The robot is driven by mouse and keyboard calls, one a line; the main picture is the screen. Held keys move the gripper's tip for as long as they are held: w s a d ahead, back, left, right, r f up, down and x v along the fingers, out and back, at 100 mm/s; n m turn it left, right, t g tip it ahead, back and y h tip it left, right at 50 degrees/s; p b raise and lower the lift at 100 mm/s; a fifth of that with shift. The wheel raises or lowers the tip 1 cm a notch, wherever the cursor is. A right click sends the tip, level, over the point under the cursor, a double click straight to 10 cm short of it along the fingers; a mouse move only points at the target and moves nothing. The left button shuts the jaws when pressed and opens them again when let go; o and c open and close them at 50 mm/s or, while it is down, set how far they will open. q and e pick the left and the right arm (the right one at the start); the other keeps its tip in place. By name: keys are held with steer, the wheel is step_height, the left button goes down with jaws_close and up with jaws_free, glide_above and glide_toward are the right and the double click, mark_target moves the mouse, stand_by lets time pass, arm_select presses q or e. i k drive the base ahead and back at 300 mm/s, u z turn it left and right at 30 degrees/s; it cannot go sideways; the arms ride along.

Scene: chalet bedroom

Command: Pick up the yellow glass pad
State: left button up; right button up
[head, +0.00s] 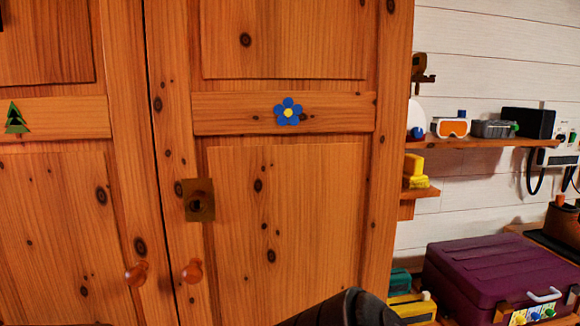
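Two yellow things show in the head view, and I cannot tell for sure whether either is the yellow glass pad. One is a small yellow block-like object (415,167) on a small wooden shelf, partly hidden by the wardrobe edge. The other is a yellow item (411,308) low down beside the purple case, cut by the wardrobe and a dark rounded part at the bottom edge. That dark part looks like one of my arm links. No gripper fingers show.
A wooden wardrobe (285,215) with closed doors fills the left and middle. A wall shelf (470,143) holds orange-framed goggles (450,127), a grey box (493,129) and a black box (528,122). A purple case (497,268) stands at lower right, beside a teal object (400,282).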

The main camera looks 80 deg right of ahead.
mark_target(413, 178)
steer(key=z, duration=2.8)
steer(key=k, duration=0.9)
steer(key=z, duration=0.65)
steer(key=i, duration=1.45)
steer(key=u, duration=0.25)
steer(key=k, duration=0.3)
steer(key=u, duration=0.1)
